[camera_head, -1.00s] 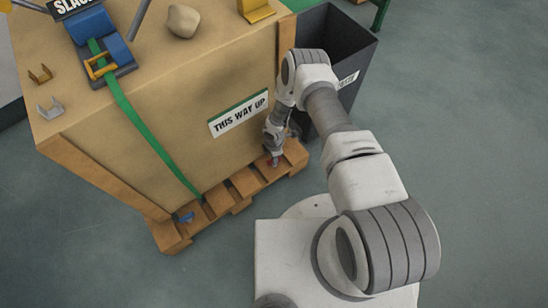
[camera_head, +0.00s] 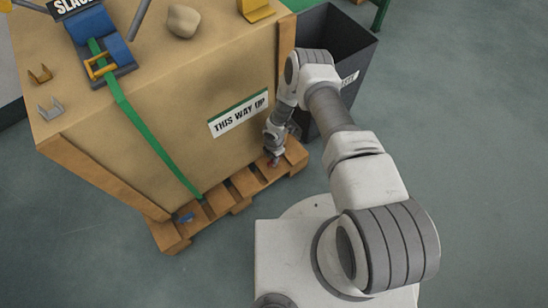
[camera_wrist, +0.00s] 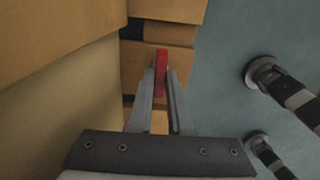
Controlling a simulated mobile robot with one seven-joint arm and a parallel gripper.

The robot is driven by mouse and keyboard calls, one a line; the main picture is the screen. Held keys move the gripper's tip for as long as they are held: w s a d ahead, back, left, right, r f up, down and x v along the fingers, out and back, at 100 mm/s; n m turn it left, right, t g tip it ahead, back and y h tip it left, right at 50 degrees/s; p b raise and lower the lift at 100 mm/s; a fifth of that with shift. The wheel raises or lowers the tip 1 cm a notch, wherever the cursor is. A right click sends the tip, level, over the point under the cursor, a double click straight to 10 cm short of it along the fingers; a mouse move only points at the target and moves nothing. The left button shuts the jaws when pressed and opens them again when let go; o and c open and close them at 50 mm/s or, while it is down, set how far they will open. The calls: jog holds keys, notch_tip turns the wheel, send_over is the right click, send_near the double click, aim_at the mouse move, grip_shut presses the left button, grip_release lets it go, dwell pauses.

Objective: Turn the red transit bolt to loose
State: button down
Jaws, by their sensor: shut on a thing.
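The red transit bolt (camera_wrist: 161,66) shows in the wrist view as an upright red bar over the wooden pallet. My gripper (camera_wrist: 161,88) is shut on it, with one finger on each side of the red bar. In the head view my gripper (camera_head: 273,160) is at the pallet's right part, low beside the crate (camera_head: 180,110). There the bolt is mostly hidden by the gripper, with only a trace of red at its tip.
The crate stands on the wooden pallet (camera_head: 222,201). A blue piece (camera_head: 185,218) sits at the pallet's left part. A green strap (camera_head: 150,137) runs down the crate front. A dark bin (camera_head: 335,45) stands behind my arm. The floor at right is clear.

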jog(key=c, duration=0.8)
grip_release()
jog(key=shift+c, duration=0.2)
notch_tip(320, 180, up, 18)
jog(key=p, duration=0.6)
jog(key=shift+f+p, duration=0.25)
jog(key=shift+p, duration=0.1)
